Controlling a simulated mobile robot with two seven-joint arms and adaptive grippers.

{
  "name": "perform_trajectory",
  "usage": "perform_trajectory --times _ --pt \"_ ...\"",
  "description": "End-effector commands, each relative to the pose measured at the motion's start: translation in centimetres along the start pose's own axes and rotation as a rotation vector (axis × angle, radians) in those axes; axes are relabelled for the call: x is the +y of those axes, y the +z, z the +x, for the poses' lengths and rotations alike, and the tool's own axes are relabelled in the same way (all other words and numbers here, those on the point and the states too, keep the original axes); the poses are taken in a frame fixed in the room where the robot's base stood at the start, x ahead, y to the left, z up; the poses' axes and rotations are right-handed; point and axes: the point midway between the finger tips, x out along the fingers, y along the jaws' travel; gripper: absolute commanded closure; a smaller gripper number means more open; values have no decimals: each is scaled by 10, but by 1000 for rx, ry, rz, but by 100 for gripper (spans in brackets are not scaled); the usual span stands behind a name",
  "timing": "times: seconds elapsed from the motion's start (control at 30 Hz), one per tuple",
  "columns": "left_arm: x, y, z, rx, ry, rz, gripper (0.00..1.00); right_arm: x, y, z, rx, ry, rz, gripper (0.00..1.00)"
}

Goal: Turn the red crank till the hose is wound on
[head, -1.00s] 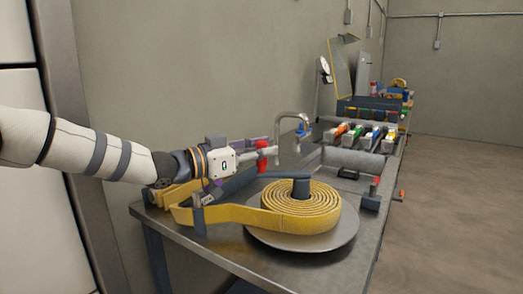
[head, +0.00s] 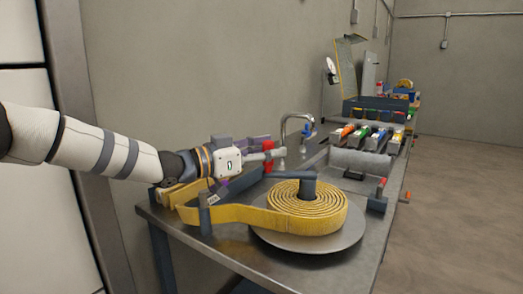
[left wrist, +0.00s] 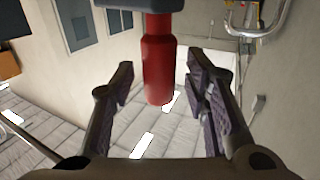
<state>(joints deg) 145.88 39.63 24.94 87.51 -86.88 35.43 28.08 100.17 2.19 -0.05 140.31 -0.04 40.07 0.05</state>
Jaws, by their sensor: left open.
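The yellow hose (head: 308,212) lies coiled on a round metal plate (head: 262,237) around a blue-grey hub (head: 308,186). Its free length runs left past a short post (head: 205,215) to folds (head: 182,193) at the table's left end. The crank arm (head: 285,175) reaches left from the hub to the upright red handle (head: 268,161). My left gripper (head: 267,153) is at this handle, open. In the left wrist view, the red handle (left wrist: 158,60) stands between the spread fingers (left wrist: 162,80), with a gap visible on both sides. My right gripper is not in view.
A metal tap (head: 284,135) with a blue lever stands behind the handle. A grey tray (head: 357,165) and a rack of colored-handled parts (head: 372,137) stand further back. The wall runs close along the table's left side; open floor lies right.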

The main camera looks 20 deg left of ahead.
Motion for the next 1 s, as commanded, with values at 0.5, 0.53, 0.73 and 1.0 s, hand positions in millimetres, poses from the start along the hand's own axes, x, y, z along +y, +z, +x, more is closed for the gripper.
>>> perform_trajectory --times 0.5,0.53,0.73,1.0 --pt "0 -2 -111 3 -2 2 58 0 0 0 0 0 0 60" --pt "0 -2 -114 4 -2 1 58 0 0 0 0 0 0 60" --pt "-1 0 -119 2 -2 -1 58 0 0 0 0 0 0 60" --pt "7 7 -104 -27 -42 -91 99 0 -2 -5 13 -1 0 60"
